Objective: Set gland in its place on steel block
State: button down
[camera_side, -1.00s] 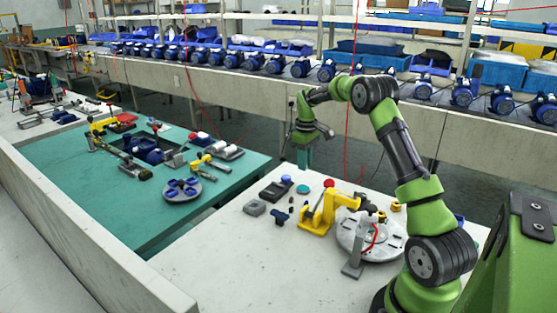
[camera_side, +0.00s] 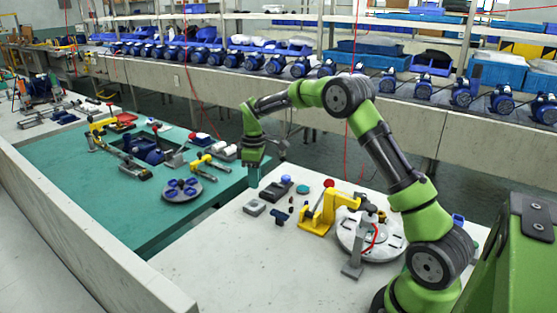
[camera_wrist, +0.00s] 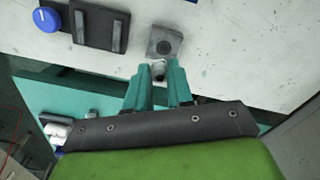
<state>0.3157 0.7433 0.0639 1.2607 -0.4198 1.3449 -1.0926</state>
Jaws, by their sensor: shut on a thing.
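The steel block (camera_side: 254,208) is a small grey square block on the near left part of the white table. In the wrist view the steel block (camera_wrist: 165,42) shows a dark round hole in its top and lies just beyond my fingertips. My gripper (camera_side: 254,183) points down above and behind the block in the side view. In the wrist view my gripper (camera_wrist: 158,74) has its teal fingers closed around a small grey round part, the gland (camera_wrist: 158,70). The gland appears apart from the hole. The gland is too small to make out in the side view.
A black slotted plate (camera_wrist: 98,27) and a blue knob (camera_wrist: 47,19) lie left of the block in the wrist view. The table front is clear.

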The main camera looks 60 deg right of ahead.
jog(key=shift+a+f+n, duration=0.2)
jog(key=shift+a+n, duration=0.1)
jog(key=shift+a, duration=0.15)
jog(key=shift+d+f, duration=0.15)
jog(key=shift+f, duration=2.25)
jog(key=shift+f, duration=0.25)
dwell(0.3)
jog(key=c, duration=0.9)
grip_release()
jog(key=shift+r, duration=0.1)
jog(key=shift+r, duration=2.95)
